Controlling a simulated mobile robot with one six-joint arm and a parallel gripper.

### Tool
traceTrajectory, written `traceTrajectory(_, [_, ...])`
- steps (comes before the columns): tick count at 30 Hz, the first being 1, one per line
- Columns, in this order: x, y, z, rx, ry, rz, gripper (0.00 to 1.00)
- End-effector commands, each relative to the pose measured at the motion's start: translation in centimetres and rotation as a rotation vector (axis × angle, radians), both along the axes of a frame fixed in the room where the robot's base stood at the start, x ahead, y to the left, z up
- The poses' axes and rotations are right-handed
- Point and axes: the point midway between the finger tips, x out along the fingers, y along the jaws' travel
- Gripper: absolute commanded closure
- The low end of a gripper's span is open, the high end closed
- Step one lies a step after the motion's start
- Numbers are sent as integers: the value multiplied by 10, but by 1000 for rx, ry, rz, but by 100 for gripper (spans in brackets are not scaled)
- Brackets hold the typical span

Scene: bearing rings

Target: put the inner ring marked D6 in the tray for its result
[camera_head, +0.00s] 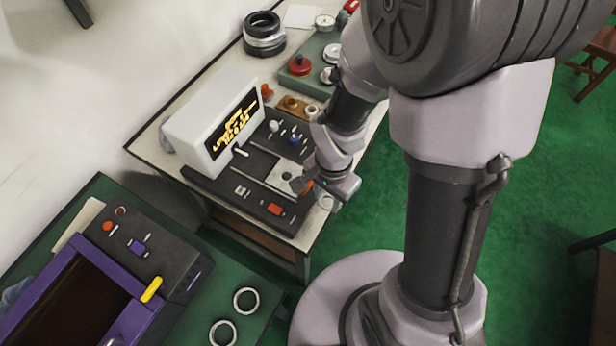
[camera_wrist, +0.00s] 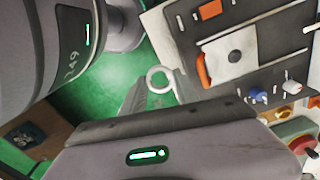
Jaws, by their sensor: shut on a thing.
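My gripper (camera_wrist: 160,92) is shut on a pale ring (camera_wrist: 160,78), which shows between its fingertips in the wrist view. In the head view the ring (camera_head: 326,202) is partly hidden by the gripper, at the right front corner of the dark measuring device. No D6 mark can be read on it. The device has a white display box (camera_head: 212,122) with yellow characters and a light plate (camera_head: 283,176) with a dark round spot. Two more pale rings, one (camera_head: 246,300) behind the other (camera_head: 223,333), lie on the green table. I cannot tell which container is a result tray.
A purple-framed machine (camera_head: 72,262) with a yellow handle (camera_head: 152,289) stands at lower left. Stacked dark rings (camera_head: 264,35) stand at the back of the pale bench. A green box with a red knob (camera_head: 300,64) and a dial gauge (camera_head: 325,21) are nearby.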

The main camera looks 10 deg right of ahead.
Motion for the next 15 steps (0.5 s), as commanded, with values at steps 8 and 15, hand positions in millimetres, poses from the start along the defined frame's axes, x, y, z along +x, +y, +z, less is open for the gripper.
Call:
traceTrajectory(8, [-14,-10,12,1,-1,0,100])
traceTrajectory(15, [-14,-10,29,0,0,0,100])
